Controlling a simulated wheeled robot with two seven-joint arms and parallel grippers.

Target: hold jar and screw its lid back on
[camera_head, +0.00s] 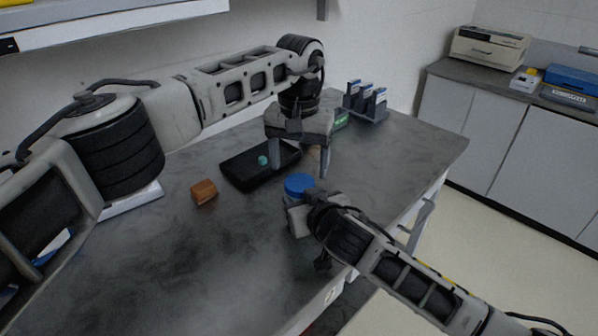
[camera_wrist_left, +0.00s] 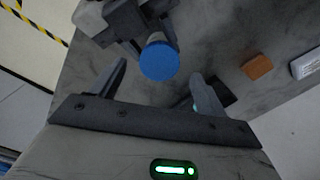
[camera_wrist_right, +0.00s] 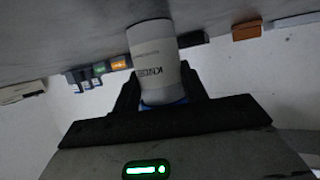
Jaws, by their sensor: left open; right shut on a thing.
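The jar (camera_wrist_right: 155,60) is pale with dark lettering and stands on the grey table. My right gripper (camera_wrist_right: 158,90) is shut on it from the side and also shows in the head view (camera_head: 300,212). The blue lid (camera_head: 298,184) sits on top of the jar; its round top shows in the left wrist view (camera_wrist_left: 160,60). I cannot tell how tightly it is seated. My left gripper (camera_head: 300,170) points down, open and empty, above the lid. In the left wrist view its fingers (camera_wrist_left: 159,75) are spread on either side of the lid, apart from it.
A black tray (camera_head: 238,176) with a teal round thing (camera_head: 262,160) lies behind the jar. An orange-brown block (camera_head: 203,191) lies left of it. A grey rack (camera_head: 368,104) stands at the back.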

